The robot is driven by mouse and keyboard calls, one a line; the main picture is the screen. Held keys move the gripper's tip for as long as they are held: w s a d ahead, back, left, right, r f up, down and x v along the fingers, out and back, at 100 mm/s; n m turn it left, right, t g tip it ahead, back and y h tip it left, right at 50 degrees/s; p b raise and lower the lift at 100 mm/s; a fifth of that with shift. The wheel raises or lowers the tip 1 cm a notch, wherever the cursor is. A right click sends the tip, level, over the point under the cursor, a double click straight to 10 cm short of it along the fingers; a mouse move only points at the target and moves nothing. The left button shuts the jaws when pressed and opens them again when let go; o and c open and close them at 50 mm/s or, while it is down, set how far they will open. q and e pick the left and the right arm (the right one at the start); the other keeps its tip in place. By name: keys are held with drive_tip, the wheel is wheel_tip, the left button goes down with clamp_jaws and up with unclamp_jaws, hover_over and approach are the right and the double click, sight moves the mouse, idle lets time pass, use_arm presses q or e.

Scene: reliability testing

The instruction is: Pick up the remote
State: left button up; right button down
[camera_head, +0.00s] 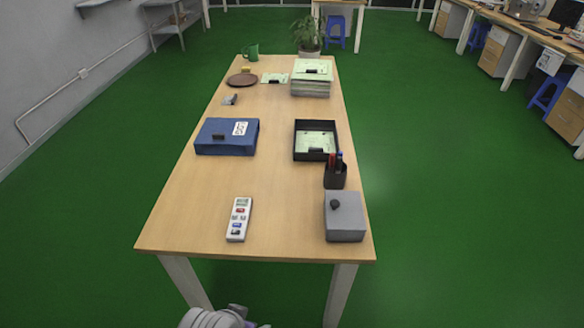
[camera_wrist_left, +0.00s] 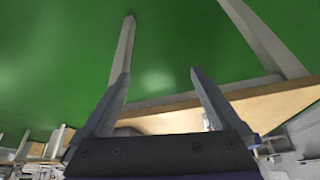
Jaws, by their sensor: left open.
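The remote (camera_head: 238,220), white with small coloured buttons and a greyish screen, lies flat on the near part of the wooden table (camera_head: 280,200), left of the middle. In the left wrist view my left gripper (camera_wrist_left: 159,74) is open and empty, its two dark fingers spread apart. It faces the table edge (camera_wrist_left: 170,121) and the green floor, apart from the remote. A small pale patch beside one finger in that view is too unclear to name. In the head view a pale part of my arm shows at the bottom edge, below the table. My right gripper is not in view.
A grey box (camera_head: 344,222) with a dark knob stands right of the remote. Behind are a pen holder (camera_head: 335,177), a black tray (camera_head: 298,148) and a blue box (camera_head: 210,149). The tabletop between remote and grey box is clear. Table legs (camera_head: 341,293) stand below the near edge.

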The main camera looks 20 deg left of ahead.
use_arm(q)
drive_tip(key=shift+o, duration=0.2)
wheel_tip(320, 180, up, 13)
drive_tip(key=w+p, duration=0.2)
drive_tip(key=p, duration=0.8)
drive_tip(key=shift+f+t, duration=0.15)
drive_tip(key=shift+t, duration=0.15)
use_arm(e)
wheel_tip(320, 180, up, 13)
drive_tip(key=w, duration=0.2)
use_arm(q)
drive_tip(key=n+t+y+b, duration=0.3)
drive_tip(key=t+b, duration=0.5)
drive_tip(key=b, duration=0.5)
approach(240, 213)
drive_tip(key=x, duration=0.2)
drive_tip(key=b+x, duration=0.1)
drive_tip(key=x, duration=0.1)
drive_tip(key=shift+w+d, duration=0.2)
drive_tip(key=x, duration=0.4)
drive_tip(key=b+x, duration=0.1)
drive_tip(key=x, duration=0.1)
drive_tip(key=shift+s+a, duration=0.1)
drive_tip(key=shift+a, duration=0.15)
clamp_jaws()
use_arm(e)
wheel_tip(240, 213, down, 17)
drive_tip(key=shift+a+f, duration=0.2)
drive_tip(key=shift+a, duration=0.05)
